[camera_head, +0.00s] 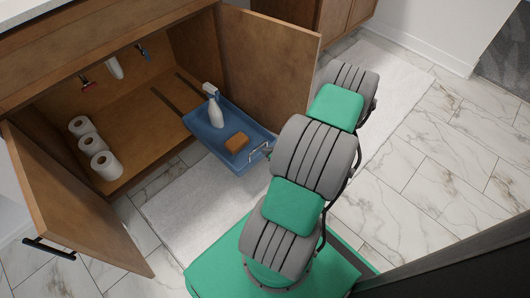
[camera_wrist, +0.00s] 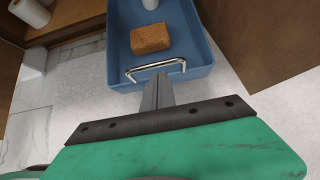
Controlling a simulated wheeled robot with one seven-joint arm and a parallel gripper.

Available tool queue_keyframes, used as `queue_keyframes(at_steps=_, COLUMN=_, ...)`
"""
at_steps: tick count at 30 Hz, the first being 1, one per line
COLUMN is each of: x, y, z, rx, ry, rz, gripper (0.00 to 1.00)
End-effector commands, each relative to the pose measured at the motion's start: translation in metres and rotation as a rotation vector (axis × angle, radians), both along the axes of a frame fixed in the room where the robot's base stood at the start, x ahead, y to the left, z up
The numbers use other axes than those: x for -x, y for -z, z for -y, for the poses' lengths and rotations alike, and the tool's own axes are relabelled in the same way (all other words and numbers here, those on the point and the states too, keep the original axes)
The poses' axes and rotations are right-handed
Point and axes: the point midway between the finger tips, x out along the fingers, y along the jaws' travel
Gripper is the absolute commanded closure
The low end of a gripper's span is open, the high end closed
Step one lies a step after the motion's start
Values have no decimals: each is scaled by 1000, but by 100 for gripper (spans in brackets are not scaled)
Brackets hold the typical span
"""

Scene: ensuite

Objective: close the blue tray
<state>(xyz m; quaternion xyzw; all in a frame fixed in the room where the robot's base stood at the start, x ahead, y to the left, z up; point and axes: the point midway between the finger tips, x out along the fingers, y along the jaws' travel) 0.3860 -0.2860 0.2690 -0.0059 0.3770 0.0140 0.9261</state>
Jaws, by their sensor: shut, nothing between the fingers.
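The blue tray (camera_head: 212,143) is slid out of the wooden under-sink cabinet on dark rails. It holds a white spray bottle (camera_head: 215,110) and an orange-brown sponge (camera_head: 237,142). In the wrist view the tray (camera_wrist: 199,50) lies straight ahead, with the sponge (camera_wrist: 150,38) inside and a metal handle (camera_wrist: 156,69) on its front. My gripper (camera_wrist: 158,84) is shut and empty, its tips at or just under the handle; I cannot tell if they touch it. In the head view my arm hides most of the gripper near the tray's front.
The left cabinet door (camera_head: 75,210) and right cabinet door (camera_head: 268,66) stand open, the right one close beside the tray and my arm. Several toilet rolls (camera_head: 92,144) stand inside at left. A pale mat (camera_head: 185,210) lies on the marble floor.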

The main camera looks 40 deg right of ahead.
Motion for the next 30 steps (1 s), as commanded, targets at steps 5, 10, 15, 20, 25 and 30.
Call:
queue_keyframes(at_steps=5, x=-13, y=3, z=-1, rx=1, ry=-2, rz=0, gripper=100)
queue_keyframes(at_steps=10, x=-14, y=2, z=0, rx=0, ry=0, rz=0, gripper=100)
queue_keyframes(at_steps=15, x=-14, y=2, z=0, rx=0, ry=0, rz=0, gripper=100)
queue_keyframes(at_steps=20, x=-17, y=2, z=-1, rx=1, ry=-1, rz=0, gripper=100)
queue_keyframes(at_steps=25, x=-29, y=2, z=-1, rx=1, ry=-3, rz=-1, gripper=100)
queue_keyframes(at_steps=30, x=-50, y=2, z=-3, rx=1, ry=-5, rz=0, gripper=100)
